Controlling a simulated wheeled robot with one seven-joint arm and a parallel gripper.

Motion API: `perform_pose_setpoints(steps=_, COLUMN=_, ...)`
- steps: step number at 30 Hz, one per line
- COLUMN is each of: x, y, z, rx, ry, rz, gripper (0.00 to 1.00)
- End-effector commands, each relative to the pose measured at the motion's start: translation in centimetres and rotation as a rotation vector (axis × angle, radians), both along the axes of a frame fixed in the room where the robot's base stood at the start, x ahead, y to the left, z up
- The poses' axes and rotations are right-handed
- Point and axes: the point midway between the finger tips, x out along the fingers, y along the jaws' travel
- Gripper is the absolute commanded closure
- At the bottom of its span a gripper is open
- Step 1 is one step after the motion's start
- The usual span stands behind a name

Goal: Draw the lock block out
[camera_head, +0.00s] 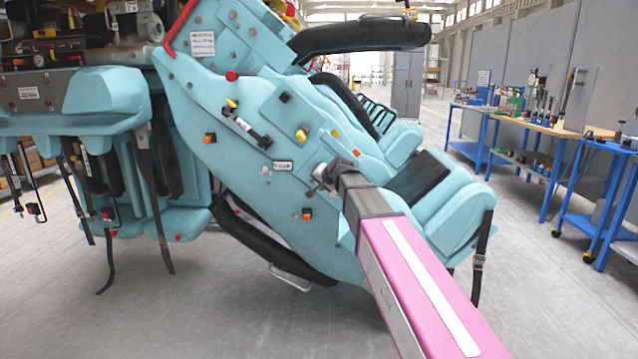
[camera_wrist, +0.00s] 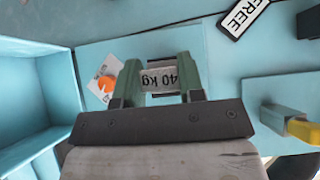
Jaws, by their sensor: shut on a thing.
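My gripper (camera_wrist: 160,76) has its two green fingers shut on a small pale block (camera_wrist: 161,84) marked "40 kg" in the wrist view. I take it for the lock block; its far end is hidden, so I cannot tell how far it sits in the panel. Dark edges show behind it, against the teal panel (camera_wrist: 228,62). In the head view my gripper (camera_head: 325,178) reaches the side of the teal coaster car (camera_head: 225,165), and the block is too small to make out there.
In the wrist view, a "FREE" plate (camera_wrist: 241,16) is at upper right, a yellow-tipped part (camera_wrist: 302,129) at right, an orange-marked label (camera_wrist: 105,86) at left. A teal box-like recess (camera_wrist: 30,98) lies further left. In the head view, workbenches (camera_head: 545,125) stand right; floor between is clear.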

Motion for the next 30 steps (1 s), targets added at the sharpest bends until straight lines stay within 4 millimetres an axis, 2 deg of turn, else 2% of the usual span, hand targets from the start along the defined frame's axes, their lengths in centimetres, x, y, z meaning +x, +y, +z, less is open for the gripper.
perform_pose_setpoints(steps=30, x=-3.3, y=0.1, z=0.0, rx=0.001, ry=0.000, rz=0.001, gripper=0.93)
